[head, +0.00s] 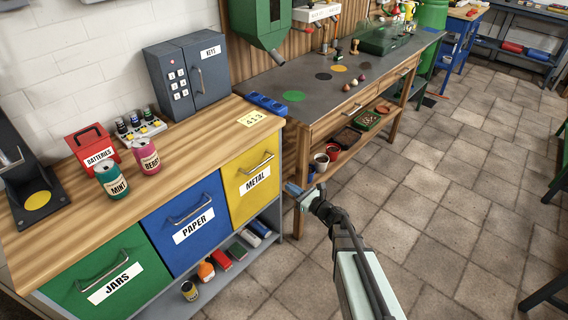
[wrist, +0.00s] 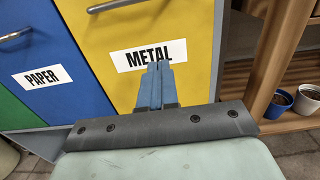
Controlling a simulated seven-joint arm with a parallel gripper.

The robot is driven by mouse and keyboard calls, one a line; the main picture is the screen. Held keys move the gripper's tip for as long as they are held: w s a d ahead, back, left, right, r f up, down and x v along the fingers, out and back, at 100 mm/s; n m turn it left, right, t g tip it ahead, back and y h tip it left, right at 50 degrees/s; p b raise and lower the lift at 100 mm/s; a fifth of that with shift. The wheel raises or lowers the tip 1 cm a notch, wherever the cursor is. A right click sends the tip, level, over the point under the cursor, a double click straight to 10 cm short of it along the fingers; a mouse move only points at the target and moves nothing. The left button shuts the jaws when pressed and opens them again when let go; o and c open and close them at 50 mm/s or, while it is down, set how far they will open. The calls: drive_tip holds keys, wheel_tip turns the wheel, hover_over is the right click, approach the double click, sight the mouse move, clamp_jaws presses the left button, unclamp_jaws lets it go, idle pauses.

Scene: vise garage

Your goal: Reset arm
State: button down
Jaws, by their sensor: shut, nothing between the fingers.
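My gripper (head: 294,189) is in front of the yellow METAL drawer (head: 252,178), near its lower right side in the head view. In the wrist view my gripper (wrist: 157,84) has its blue fingers together, pointing at the METAL label of the yellow drawer (wrist: 120,80). Nothing shows between the fingers. The METAL drawer looks shut, and its handle (wrist: 115,5) is above the fingers. I cannot tell from these views whether the fingertips touch the drawer front.
The blue PAPER drawer (head: 187,222) and green JARS drawer (head: 108,279) look shut. A wooden counter (head: 200,132) holds a keypad safe (head: 190,70), a red BATTERIES box (head: 95,148) and two cans. A workbench (head: 330,92) stands behind. The tiled floor (head: 450,190) at right is clear.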

drive_tip(key=s+f+n+g+h, duration=0.4)
drive_tip(key=s+f+n+g, duration=0.95)
drive_tip(key=s+n, duration=0.55)
drive_tip(key=s+d+f+n+g+h, duration=0.2)
drive_tip(key=s+d+f+h, duration=0.1)
drive_tip(key=s, duration=0.7)
drive_tip(key=s+d+f+n+g+h, duration=0.2)
drive_tip(key=s+f, duration=0.4)
drive_tip(key=s, duration=0.4)
drive_tip(key=s+d+f+n+g+h, duration=0.2)
drive_tip(key=s+d+f+n+h, duration=0.1)
drive_tip(key=s, duration=0.7)
wheel_tip(320, 180, down, 2)
drive_tip(key=shift+s+d+n+h, duration=0.15)
drive_tip(key=shift+d+n+h, duration=0.3)
drive_tip(key=shift+d, duration=0.6)
